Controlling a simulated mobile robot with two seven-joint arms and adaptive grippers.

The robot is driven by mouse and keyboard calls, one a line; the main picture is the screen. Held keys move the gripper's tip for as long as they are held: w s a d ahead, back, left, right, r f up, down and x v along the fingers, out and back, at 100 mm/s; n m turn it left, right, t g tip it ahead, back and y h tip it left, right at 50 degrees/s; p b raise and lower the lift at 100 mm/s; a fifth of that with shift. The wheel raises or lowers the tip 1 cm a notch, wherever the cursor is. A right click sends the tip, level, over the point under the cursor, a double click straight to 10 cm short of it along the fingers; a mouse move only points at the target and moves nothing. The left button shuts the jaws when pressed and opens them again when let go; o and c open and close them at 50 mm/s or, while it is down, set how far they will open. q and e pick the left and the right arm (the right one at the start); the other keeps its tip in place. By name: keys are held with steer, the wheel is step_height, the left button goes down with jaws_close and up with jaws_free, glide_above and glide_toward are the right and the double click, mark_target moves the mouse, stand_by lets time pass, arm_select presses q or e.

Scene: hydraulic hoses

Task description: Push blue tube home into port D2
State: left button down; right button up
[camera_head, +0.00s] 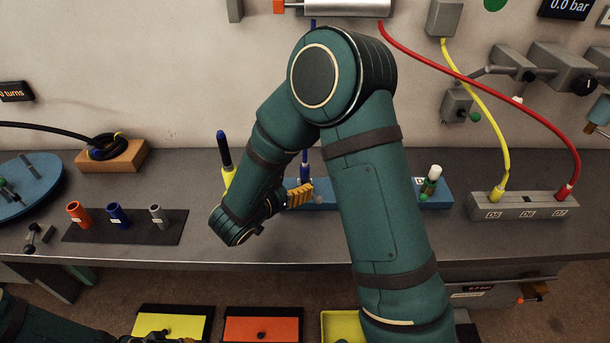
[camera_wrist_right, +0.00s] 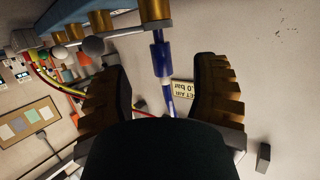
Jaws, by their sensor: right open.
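The blue tube (camera_head: 305,165) hangs down behind my right arm to a long blue port block (camera_head: 400,192). In the right wrist view the blue tube (camera_wrist_right: 163,62) runs between the fingers, its end at a brass port (camera_wrist_right: 155,12). I cannot tell how deep it sits. My right gripper (camera_head: 299,194) is at the block; in the wrist view the gripper (camera_wrist_right: 162,90) is open, with fingers on both sides of the tube and apart from it. The D2 label is hidden or unreadable. My left gripper (camera_head: 165,338) shows only partly at the bottom edge, low over the trays.
A green-and-white fitting (camera_head: 431,180) stands at the block's right end. A grey block (camera_head: 524,206) holds yellow (camera_head: 492,120) and red (camera_head: 500,82) hoses. Coloured sleeves stand on a dark mat (camera_head: 160,235).

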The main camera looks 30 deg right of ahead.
mark_target(302, 177)
steer(key=shift+b+x, duration=0.55)
steer(key=shift+x, duration=2.45)
steer(key=shift+o, duration=0.2)
jaws_close()
